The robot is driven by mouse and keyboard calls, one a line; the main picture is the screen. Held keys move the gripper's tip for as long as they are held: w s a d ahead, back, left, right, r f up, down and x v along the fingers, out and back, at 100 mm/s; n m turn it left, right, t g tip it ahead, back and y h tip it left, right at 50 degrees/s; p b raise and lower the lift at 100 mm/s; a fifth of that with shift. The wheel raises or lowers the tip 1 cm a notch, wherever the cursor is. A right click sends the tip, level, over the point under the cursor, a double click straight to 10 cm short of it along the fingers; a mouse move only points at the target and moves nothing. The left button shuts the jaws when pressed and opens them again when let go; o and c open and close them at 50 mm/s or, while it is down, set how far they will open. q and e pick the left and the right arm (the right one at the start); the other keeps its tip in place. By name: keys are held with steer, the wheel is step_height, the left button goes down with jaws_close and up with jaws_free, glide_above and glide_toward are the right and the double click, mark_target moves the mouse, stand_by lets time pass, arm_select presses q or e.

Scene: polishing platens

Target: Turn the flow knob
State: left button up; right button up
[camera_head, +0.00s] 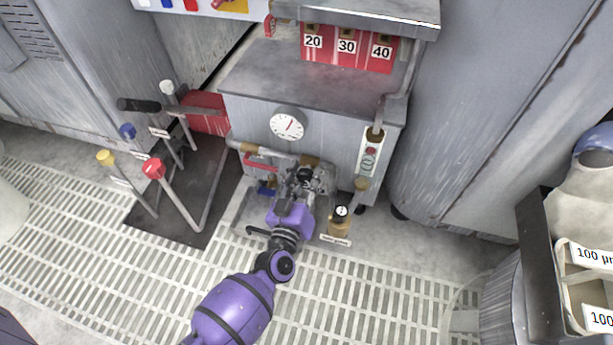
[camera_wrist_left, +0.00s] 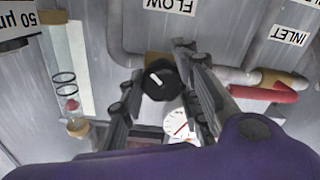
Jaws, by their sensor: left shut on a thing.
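The flow knob (camera_wrist_left: 160,79) is black and round with a white pointer mark. It sits on the pipework under an upside-down FLOW label (camera_wrist_left: 170,5) in the left wrist view. My left gripper (camera_head: 304,176) reaches the front of the grey machine in the head view and hides most of the knob there. In the left wrist view its fingers (camera_wrist_left: 158,75) stand on both sides of the knob, shut on it. The pointer mark is slanted in that view. A sight tube (camera_head: 369,155) with a red float (camera_wrist_left: 73,104) is on the machine's right side. My right gripper is out of view.
A round gauge (camera_head: 287,125) is on the machine front. A red lever (camera_head: 262,162) and pipe lie left of my gripper in the head view. A small brass regulator (camera_head: 340,222) stands to its right. Coloured-knob levers (camera_head: 153,168) stand at left. The grating floor (camera_head: 370,290) is clear.

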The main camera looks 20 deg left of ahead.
arm_select(q)
steer(key=shift+d+r+m+p, duration=0.25)
steer(key=shift+m+p, duration=0.35)
steer(key=shift+p, duration=1)
steer(key=shift+f+m, duration=0.1)
steer(key=shift+m, duration=0.2)
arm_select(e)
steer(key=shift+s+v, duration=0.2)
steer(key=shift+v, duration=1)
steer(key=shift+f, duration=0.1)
arm_select(q)
steer(key=o, duration=1.1)
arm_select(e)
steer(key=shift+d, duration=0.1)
arm_select(q)
steer(key=shift+a+f, duration=0.1)
